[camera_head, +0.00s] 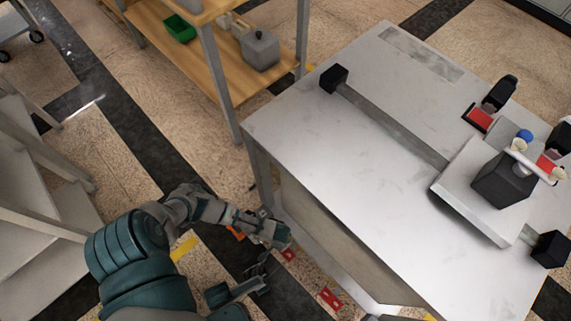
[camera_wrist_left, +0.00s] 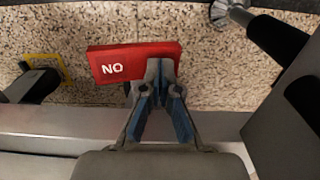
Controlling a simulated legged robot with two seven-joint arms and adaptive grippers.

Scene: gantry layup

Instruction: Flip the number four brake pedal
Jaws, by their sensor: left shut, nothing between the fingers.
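In the left wrist view a red plate with white letters "NO" (camera_wrist_left: 112,67) is in front of my left gripper (camera_wrist_left: 162,72). The gripper's fingertips are together over the plate's right part, with nothing between them; I cannot tell whether they touch it. Any number on the plate is hidden. In the head view my left gripper (camera_head: 278,236) is low beside the table's left side. Small red pieces are near it, one just below the gripper (camera_head: 288,255) and one farther right (camera_head: 331,298). I cannot tell which is number four.
A grey table (camera_head: 330,170) fills the right, with a bar and a block-like fixture (camera_head: 503,180) on it. A wooden shelf (camera_head: 225,65) stands behind. Grey shelving (camera_head: 35,200) is at the left. In the wrist view a black cylinder (camera_wrist_left: 275,40) is at the right.

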